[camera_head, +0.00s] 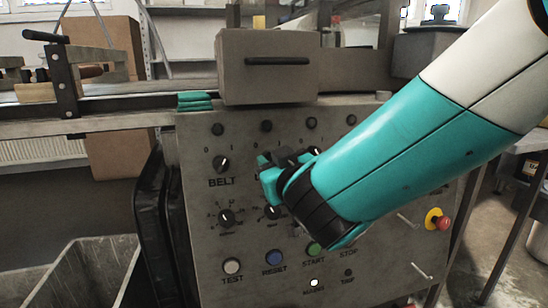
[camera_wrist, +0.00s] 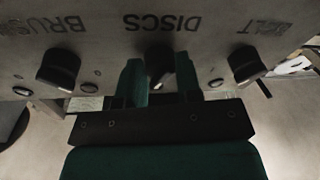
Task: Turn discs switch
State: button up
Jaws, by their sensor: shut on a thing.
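The control panel (camera_head: 196,235) faces me in the head view. The discs switch (camera_wrist: 159,62) is a black knob under the upside-down DISCS label in the wrist view. My gripper (camera_wrist: 160,84) has one teal finger on each side of this knob and is shut on it. In the head view my gripper (camera_head: 270,174) is against the panel, right of the belt switch (camera_head: 221,164), and hides the discs switch. The belt switch (camera_wrist: 246,64) and brush switch (camera_wrist: 58,68) flank it in the wrist view.
Lower dials (camera_head: 226,217), test (camera_head: 232,266), reset (camera_head: 274,257) and start (camera_head: 314,249) buttons lie below. A red emergency stop (camera_head: 444,223) is at the right. A grey box with a handle (camera_head: 264,84) sits above the panel. An open bin (camera_head: 88,243) stands lower left.

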jog(key=n+p, duration=0.4)
jog(key=shift+r+g+y, duration=0.35)
jog(key=shift+g+y, duration=0.05)
jog(key=n+p, duration=0.3)
jog(key=p, duration=0.2)
jog(key=shift+r+n+g, duration=0.1)
jog(key=shift+n+g, duration=0.3)
jog(key=n+p, duration=0.2)
jog(key=p, duration=0.1)
jog(key=n+p, duration=0.1)
jog(key=p, duration=0.1)
jog(key=shift+f+n+g, duration=0.25)
jog(key=shift+n+g, duration=0.05)
jog(key=shift+f, duration=0.1)
jog(key=o, duration=0.9)
jog(key=shift+d, duration=0.1)
